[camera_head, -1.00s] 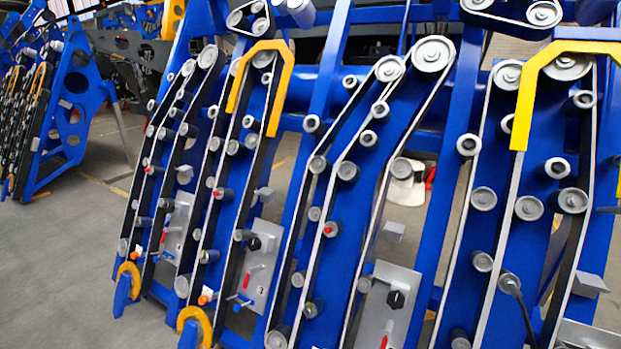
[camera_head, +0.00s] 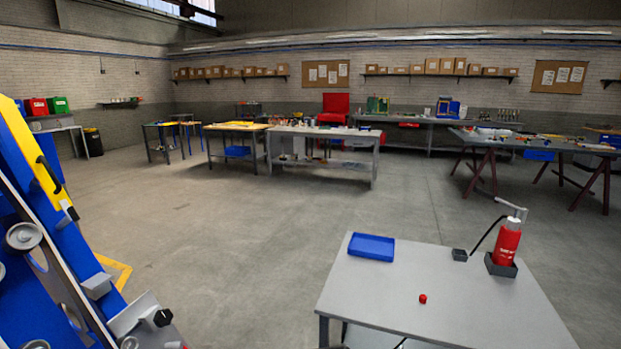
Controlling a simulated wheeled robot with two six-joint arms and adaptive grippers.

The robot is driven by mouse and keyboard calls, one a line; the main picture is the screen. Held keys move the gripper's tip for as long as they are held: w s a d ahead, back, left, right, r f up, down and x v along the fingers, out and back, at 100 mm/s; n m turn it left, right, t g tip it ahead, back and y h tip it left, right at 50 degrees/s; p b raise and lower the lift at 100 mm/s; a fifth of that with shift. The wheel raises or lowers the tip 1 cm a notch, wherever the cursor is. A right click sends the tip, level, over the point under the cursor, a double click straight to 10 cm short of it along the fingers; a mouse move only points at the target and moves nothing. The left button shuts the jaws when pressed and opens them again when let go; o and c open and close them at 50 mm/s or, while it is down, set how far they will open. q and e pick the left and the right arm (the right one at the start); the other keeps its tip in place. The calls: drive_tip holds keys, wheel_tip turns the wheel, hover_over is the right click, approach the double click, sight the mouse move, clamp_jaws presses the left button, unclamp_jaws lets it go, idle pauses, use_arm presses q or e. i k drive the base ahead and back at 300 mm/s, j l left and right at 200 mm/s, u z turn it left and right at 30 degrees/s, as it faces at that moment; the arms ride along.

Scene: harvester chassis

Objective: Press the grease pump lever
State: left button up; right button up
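A red grease pump (camera_head: 507,243) stands upright in a dark holder near the back right of a grey table (camera_head: 420,295). Its thin grey lever (camera_head: 511,207) sticks up and to the left from the pump's top. A black hose (camera_head: 487,235) runs from the pump down to a small dark block (camera_head: 459,255) on the table. A small red cap-like piece (camera_head: 423,298) lies on the table's middle. Neither of my grippers shows in this view.
A blue tray (camera_head: 371,247) lies at the table's back left. The blue harvester chassis (camera_head: 60,260) with rollers fills the left edge. Open grey floor (camera_head: 240,260) lies between chassis and table. Workbenches (camera_head: 320,150) stand farther back.

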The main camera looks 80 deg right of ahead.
sight(490, 195)
drive_tip(key=z, duration=4)
